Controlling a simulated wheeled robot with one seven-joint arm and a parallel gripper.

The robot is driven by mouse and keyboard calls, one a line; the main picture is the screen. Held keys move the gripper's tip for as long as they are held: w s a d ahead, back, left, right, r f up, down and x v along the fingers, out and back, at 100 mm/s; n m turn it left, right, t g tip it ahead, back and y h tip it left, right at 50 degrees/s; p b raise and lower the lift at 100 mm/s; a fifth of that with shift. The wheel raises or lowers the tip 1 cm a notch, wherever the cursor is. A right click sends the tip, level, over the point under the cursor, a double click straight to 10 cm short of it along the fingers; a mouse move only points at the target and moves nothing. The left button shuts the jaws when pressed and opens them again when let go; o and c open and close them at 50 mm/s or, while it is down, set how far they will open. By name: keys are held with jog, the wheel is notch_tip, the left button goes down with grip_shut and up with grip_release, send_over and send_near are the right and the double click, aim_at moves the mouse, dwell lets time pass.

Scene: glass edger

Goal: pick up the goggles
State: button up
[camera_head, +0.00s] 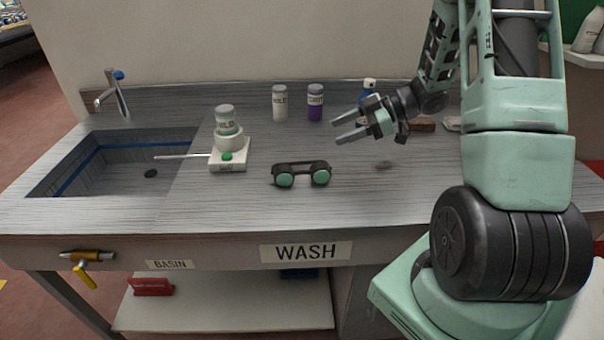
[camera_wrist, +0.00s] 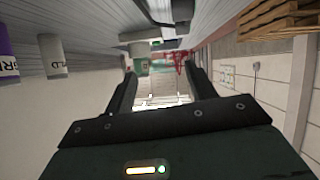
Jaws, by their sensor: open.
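The sink basin (camera_head: 70,180) is left. The counter around the goggles is clear.

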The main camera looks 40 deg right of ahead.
aim_at(322, 165)
jog(key=s+d+y, duration=0.2)
jog(key=s, duration=0.3)
jog(key=shift+g, duration=0.4)
jog(key=x, duration=0.3)
jog(key=p+x, duration=0.1)
jog(key=x, duration=0.7)
jog(key=shift+f, duration=0.35)
jog(key=shift+f+p+x, duration=0.2)
jog(key=shift+p+x, duration=0.25)
jog(key=shift+x, duration=1.05)
jog(key=shift+f+p+x, duration=0.15)
jog(key=shift+p+x, duration=0.3)
jog(key=shift+x, duration=1.05)
jog(key=shift+d, duration=0.15)
jog(key=c, duration=1.1)
jog(key=shift+o, duration=0.2)
